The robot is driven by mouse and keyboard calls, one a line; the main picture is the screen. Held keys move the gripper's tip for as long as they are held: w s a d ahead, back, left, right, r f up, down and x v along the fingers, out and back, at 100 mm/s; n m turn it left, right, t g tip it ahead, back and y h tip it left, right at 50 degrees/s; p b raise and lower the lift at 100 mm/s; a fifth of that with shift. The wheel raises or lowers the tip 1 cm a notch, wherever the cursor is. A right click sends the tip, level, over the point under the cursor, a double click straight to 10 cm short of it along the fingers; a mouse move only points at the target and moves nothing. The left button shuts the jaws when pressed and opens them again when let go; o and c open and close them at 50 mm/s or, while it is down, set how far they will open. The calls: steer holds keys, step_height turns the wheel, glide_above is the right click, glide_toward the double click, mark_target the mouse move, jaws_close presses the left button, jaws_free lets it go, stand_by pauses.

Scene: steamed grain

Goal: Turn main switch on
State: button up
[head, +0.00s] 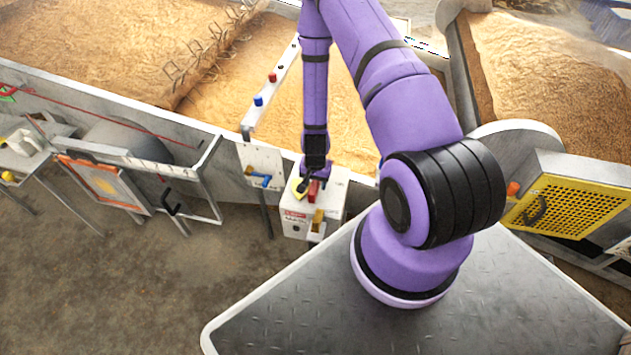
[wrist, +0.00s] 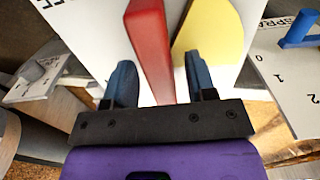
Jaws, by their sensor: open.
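A white switch box (head: 326,200) stands below my arm in the head view, with red print on its front. On its top are a red lever (head: 312,191) and a yellow plate (head: 299,188). In the wrist view the red lever (wrist: 150,40) runs up between the fingers, with the yellow plate (wrist: 212,30) to its right. My gripper (wrist: 160,68) is open, one finger on each side of the red lever. Small gaps seem to show on both sides, so I cannot tell if either finger touches it. In the head view, my gripper (head: 312,180) is small and partly hides the lever.
A white panel (head: 258,155) with a blue handle (head: 259,180) stands left of the box; it shows at the right in the wrist view (wrist: 285,70). An orange-yellow handle (head: 318,216) is on the box's front. A grain trough (head: 230,110) lies behind. Open floor (head: 150,270) is at left.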

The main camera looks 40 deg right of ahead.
jaws_close()
steer(key=shift+n, duration=0.3)
steer(key=n, duration=0.3)
steer(key=shift+s+d+n, duration=0.15)
steer(key=shift+d+n, duration=0.1)
steer(key=shift+n, duration=0.05)
steer(key=n, duration=0.4)
steer(key=shift+s+d+n, duration=0.1)
steer(key=shift+d+n, duration=0.15)
steer(key=shift+n, duration=0.05)
steer(key=n, duration=0.4)
steer(key=shift+d+n, duration=0.3)
steer(key=shift+w+d+n, duration=0.1)
steer(key=shift+d+n, duration=0.05)
steer(key=shift+n, duration=0.95)
steer(key=shift+w+d+n, duration=0.1)
steer(key=shift+n, duration=1)
jaws_free()
